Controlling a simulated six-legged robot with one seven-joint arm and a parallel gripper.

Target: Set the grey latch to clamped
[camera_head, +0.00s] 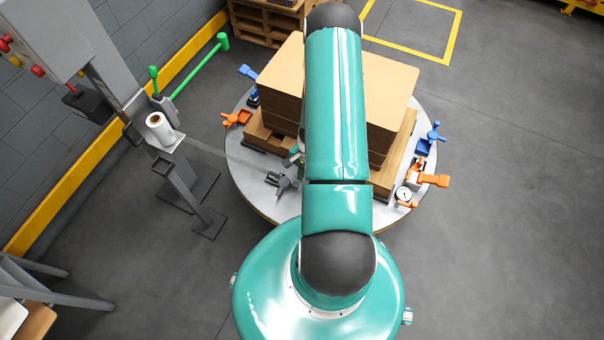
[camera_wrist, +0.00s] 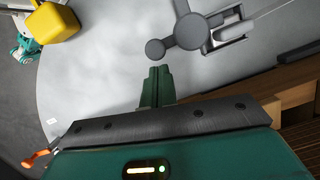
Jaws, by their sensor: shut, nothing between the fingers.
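The grey latch (camera_head: 278,182) sits on the front left of the round table (camera_head: 255,205), partly beside my arm. In the wrist view the grey latch (camera_wrist: 190,31) shows at the top, with rounded grey ends and a pale metal bracket at its right. My gripper (camera_wrist: 157,72) is shut and empty. Its green fingertips appear just below the latch's left round end; whether they touch it I cannot tell. In the head view my arm hides most of the gripper.
A stack of brown sheets (camera_head: 393,82) stands on the table. A grey post with a white roll (camera_head: 160,127) stands at left. The floor at right is open.

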